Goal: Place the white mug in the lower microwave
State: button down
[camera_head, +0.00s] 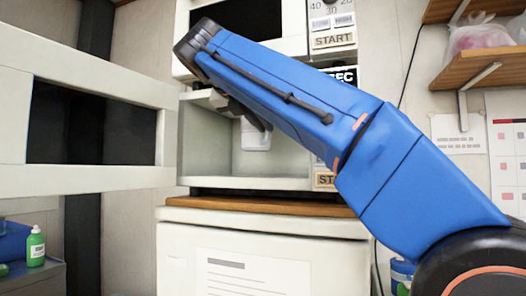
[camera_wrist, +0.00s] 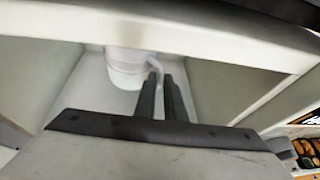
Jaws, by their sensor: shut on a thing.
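The white mug (camera_wrist: 125,72) is in the wrist view, inside the open cavity of the lower microwave (camera_wrist: 225,88). My gripper (camera_wrist: 160,82) is shut on the mug's handle at its right side. In the head view the mug (camera_head: 256,138) shows partly below my dark fingers (camera_head: 250,115), within the opening of the lower microwave (camera_head: 240,184). My blue arm hides part of the opening. The microwave door (camera_head: 90,181) stands open to the left. I cannot tell whether the mug touches the cavity floor.
An upper microwave (camera_head: 290,58) sits directly above. The lower one rests on a brown board (camera_head: 260,206) over a white cabinet (camera_head: 260,235). A wooden shelf (camera_head: 480,68) with a bag is at the right. A green bottle (camera_head: 36,246) stands at the lower left.

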aim_at(263, 149)
jog(key=shift+f, duration=3.1)
jog(key=shift+w+d+f, duration=0.1)
jog(key=shift+w+f, duration=0.05)
jog(key=shift+f, duration=0.2)
jog(key=shift+f, duration=0.1)
jog(key=c, duration=1.8)
grip_release()
jog(key=shift+f, duration=0.1)
jog(key=shift+c, duration=0.2)
jog(key=shift+r, duration=0.25)
jog(key=v, duration=1.2)
